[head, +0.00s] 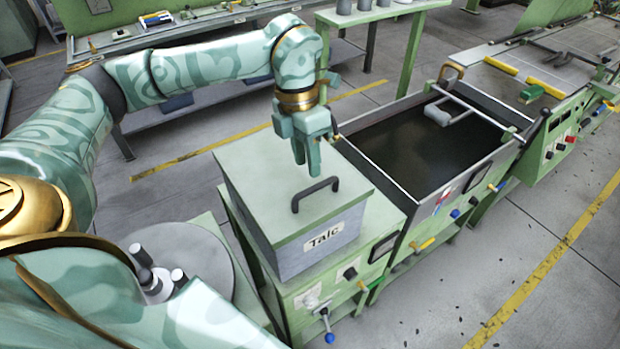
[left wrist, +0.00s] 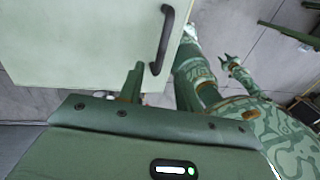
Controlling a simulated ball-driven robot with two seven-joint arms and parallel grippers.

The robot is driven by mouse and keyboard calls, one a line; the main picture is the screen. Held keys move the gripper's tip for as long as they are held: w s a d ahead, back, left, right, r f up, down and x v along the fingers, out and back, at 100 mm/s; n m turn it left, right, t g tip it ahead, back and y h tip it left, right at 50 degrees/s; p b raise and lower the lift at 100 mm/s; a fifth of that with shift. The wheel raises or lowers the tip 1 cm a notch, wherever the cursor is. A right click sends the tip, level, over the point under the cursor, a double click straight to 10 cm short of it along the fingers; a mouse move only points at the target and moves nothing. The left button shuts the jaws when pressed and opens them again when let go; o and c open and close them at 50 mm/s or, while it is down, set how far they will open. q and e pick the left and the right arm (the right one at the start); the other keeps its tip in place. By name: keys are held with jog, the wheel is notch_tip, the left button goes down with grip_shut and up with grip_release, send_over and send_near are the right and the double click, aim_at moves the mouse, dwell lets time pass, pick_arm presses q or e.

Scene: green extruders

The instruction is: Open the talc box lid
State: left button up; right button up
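The talc box (head: 310,238) is a grey-green box with a "Talc" label on its front, standing on a green machine. Its flat lid (head: 260,180) lies closed on top, with a dark curved handle (head: 315,193) near the front edge. A small claw, apparently my right gripper (left wrist: 231,62), shows in the left wrist view.
An open dark tank (head: 425,150) with a metal frame adjoins the box on the right. Knobs and levers (head: 325,315) stick out along the machine's front. A round grey disc (head: 190,250) lies left of the box. Free floor (head: 440,310) is at the front right.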

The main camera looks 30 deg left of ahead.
aim_at(311, 188)
pick_arm(q)
jog(key=f, duration=0.2)
jog(key=d+f, duration=0.1)
jog(key=f, duration=0.2)
jog(key=shift+s+f, duration=0.15)
jog(key=shift+s, duration=0.05)
jog(key=shift+c, duration=0.3)
